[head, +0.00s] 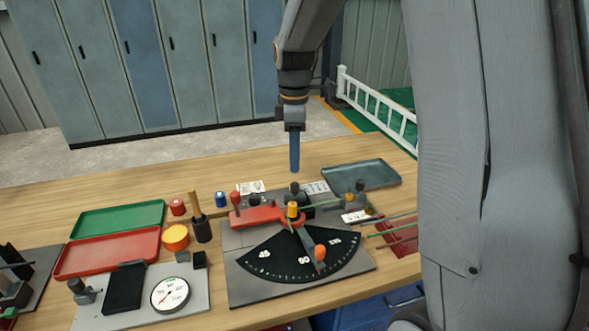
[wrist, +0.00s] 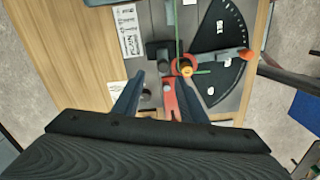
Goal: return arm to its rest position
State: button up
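My gripper (head: 294,160) hangs down above the rear of the workbench (head: 250,160), over the bending fixture. In the wrist view its two blue fingers (wrist: 160,80) stand apart with nothing held between them. The fixture has a black angle dial (head: 275,262), a red arm (head: 255,217) and a lever with an orange knob (head: 320,252). A thin green rod (wrist: 178,35) runs into the fixture by its yellow-orange post (wrist: 185,67).
A green tray (head: 118,218), a red tray (head: 108,252) and a round gauge (head: 170,294) are at left. A dark blue-grey tray (head: 362,174) lies at the back right. Lockers (head: 145,65) and a white fence (head: 378,108) stand behind the bench.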

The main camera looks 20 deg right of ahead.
jog(key=shift+r, duration=0.35)
